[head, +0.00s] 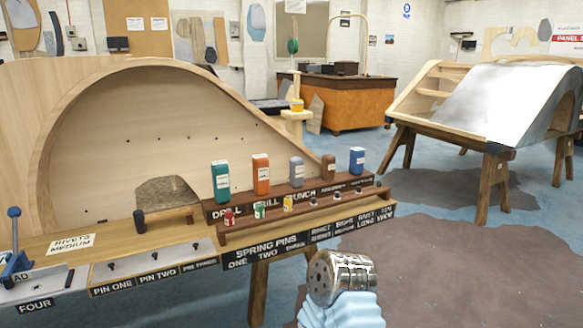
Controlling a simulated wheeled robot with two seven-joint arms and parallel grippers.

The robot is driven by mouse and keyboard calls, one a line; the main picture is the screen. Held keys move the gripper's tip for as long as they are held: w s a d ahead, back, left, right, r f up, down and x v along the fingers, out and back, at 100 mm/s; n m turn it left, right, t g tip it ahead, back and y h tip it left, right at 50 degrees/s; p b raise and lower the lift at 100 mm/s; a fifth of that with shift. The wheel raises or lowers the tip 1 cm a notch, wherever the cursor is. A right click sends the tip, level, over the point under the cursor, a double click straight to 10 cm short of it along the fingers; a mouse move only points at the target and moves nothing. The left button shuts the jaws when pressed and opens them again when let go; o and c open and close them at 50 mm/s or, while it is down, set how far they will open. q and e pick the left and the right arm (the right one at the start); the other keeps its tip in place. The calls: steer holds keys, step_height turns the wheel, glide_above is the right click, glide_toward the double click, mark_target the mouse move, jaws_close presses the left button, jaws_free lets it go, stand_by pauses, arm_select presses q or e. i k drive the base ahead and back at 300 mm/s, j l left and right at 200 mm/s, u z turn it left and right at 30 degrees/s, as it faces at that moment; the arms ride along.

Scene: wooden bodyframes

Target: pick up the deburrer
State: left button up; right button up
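I cannot tell for sure which thing is the deburrer. A dark wooden rack (213,208) on the bench holds a row of upright blocks: teal (221,182), orange (261,174), grey-blue (297,171), brown (328,167) and blue (357,161). Labels below them read "drill", "drill" and "punch"; those further right are too small to read. A silver, perforated round part (341,277) on a light blue ribbed piece rises at the bottom, right of centre, in front of the bench and apart from the rack. It seems to belong to my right arm; no fingertips show. My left gripper is out of view.
A lower step holds small red, green and yellow containers (259,210). Grey pin trays (153,262) and a blue tool (16,248) are at left. A large curved wooden frame (60,130) stands behind. Open floor (460,260) lies right of the bench.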

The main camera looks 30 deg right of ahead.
mark_target(328, 164)
steer(key=l+u, duration=0.2)
steer(key=l, duration=0.2)
steer(key=k+l+u, duration=0.15)
steer(key=l, duration=0.2)
steer(key=k+l+u, duration=0.2)
steer(key=l, duration=0.15)
steer(key=l+u, duration=0.2)
steer(key=l, duration=0.15)
steer(key=k+l+u, duration=0.15)
steer(key=l, duration=0.2)
